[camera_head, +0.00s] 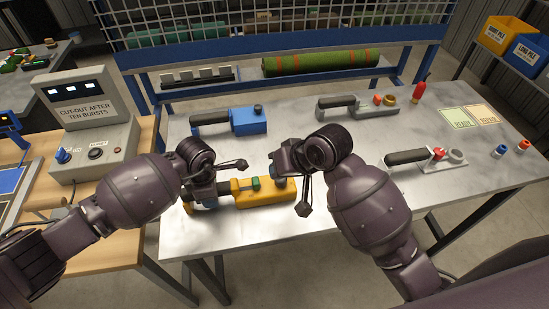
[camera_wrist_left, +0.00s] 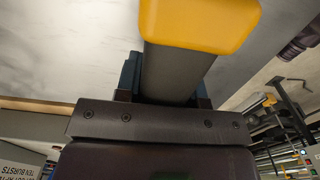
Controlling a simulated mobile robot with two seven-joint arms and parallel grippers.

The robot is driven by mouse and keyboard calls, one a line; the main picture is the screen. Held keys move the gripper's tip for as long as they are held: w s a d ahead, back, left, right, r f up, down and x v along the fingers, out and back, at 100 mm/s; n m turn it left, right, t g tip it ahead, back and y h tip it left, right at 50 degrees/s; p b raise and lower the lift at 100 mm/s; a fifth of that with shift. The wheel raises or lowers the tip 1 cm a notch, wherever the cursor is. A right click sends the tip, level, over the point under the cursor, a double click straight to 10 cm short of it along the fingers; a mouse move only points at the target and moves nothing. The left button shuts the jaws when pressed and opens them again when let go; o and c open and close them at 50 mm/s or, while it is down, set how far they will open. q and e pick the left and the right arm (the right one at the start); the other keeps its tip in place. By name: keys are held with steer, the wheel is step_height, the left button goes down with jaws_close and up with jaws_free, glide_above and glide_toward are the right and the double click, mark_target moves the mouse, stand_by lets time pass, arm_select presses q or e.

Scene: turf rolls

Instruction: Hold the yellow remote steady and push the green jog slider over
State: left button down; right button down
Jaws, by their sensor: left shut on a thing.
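The yellow remote (camera_head: 265,199) lies near the front edge of the metal bench, between my two hands. Its green slider (camera_head: 256,183) shows on top, toward the left of the yellow body. My left gripper (camera_head: 205,195) is shut on the remote's dark grey handle. In the left wrist view, the handle (camera_wrist_left: 178,72) sits between the jaws, with the yellow body (camera_wrist_left: 200,22) beyond. My right gripper (camera_head: 283,172) is close above the right end of the remote. Its fingers are mostly hidden by my wrist, so its opening and any contact are unclear.
A blue handled unit (camera_head: 245,121) lies behind the remote. Grey handled units lie at the back (camera_head: 375,108) and right (camera_head: 437,160). A control box (camera_head: 90,130) stands on the wooden table at left. A turf roll (camera_head: 320,62) lies at the back.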

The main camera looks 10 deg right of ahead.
arm_select(q)
steer(key=c, duration=0.6)
jaws_free()
steer(key=shift+f, duration=0.1)
steer(key=shift+c, duration=0.2)
